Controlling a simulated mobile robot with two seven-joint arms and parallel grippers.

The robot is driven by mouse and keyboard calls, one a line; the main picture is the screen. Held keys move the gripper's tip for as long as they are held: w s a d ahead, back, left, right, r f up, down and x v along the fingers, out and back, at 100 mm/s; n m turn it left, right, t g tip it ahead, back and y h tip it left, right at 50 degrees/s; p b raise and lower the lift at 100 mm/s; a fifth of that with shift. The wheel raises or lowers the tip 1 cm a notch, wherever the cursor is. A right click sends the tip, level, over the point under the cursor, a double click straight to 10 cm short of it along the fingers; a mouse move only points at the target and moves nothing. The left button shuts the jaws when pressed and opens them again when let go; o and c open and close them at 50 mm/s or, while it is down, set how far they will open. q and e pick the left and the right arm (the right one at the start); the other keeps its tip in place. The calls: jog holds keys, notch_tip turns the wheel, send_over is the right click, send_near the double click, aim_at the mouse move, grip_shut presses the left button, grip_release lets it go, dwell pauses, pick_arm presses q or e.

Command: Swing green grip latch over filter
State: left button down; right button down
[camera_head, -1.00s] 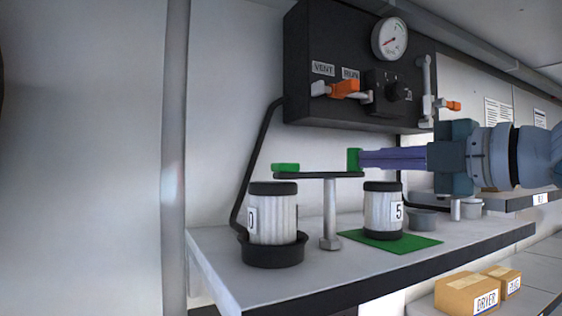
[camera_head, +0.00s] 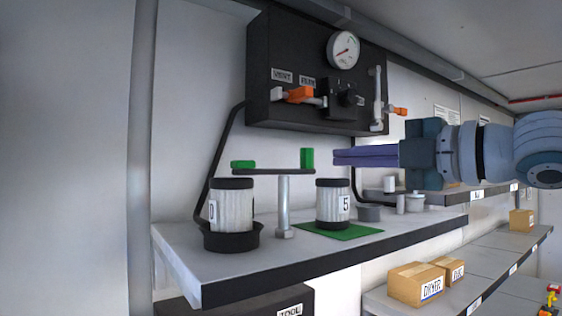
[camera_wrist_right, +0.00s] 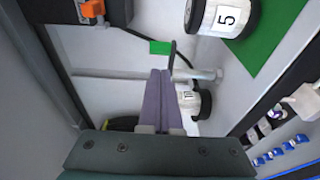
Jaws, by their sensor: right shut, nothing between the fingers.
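The latch is a thin dark bar (camera_head: 273,171) on top of a grey post (camera_head: 283,205). A flat green block (camera_head: 242,164) sits on its left end and an upright green grip (camera_head: 307,159) on its right end. In the head view the left end appears above the white filter (camera_head: 231,208), which stands upright in a black cup (camera_head: 232,241). My right gripper (camera_head: 335,156) is shut and empty, a small gap to the right of the upright grip. The wrist view shows its fingers (camera_wrist_right: 160,74) close to a green block (camera_wrist_right: 160,47). My left gripper is out of view.
A second filter marked 5 (camera_head: 333,207) stands on a green mat (camera_head: 345,232) right of the post. A black panel (camera_head: 312,75) with a gauge and orange-handled valves hangs above. Grey cups (camera_head: 369,213) stand at the shelf's right. Boxes (camera_head: 416,282) lie lower right.

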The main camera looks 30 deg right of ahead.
jog(key=d+p+v, duration=0.1)
jog(key=p+v, duration=0.3)
jog(key=v, duration=0.4)
jog(key=shift+w, duration=0.2)
jog(key=s+d+f+m+g+h, duration=0.1)
jog(key=s+f+m+h, duration=0.15)
jog(key=f, duration=0.25)
jog(key=s+d+f+m+g+h+p, duration=0.1)
jog(key=d+f+m+g+h, duration=0.1)
jog(key=f+m, duration=0.2)
jog(key=s+d+f+m+g+h, duration=0.1)
jog(key=s+f+m+h, duration=0.15)
jog(key=f, duration=0.25)
jog(key=s+a+f+m+g+p, duration=0.1)
jog(key=s+a+f+m+g, duration=0.45)
jog(key=f, duration=0.35)
jog(key=s+a+f+m+g+y, duration=0.1)
jog(key=s+a+m+g, duration=0.1)
jog(key=a, duration=0.5)
jog(key=s+a+f+m+g+y, duration=0.1)
jog(key=s+a+f+m+g, duration=0.1)
jog(key=s+a, duration=0.3)
jog(key=a, duration=0.2)
jog(key=shift+a+m+p, duration=0.35)
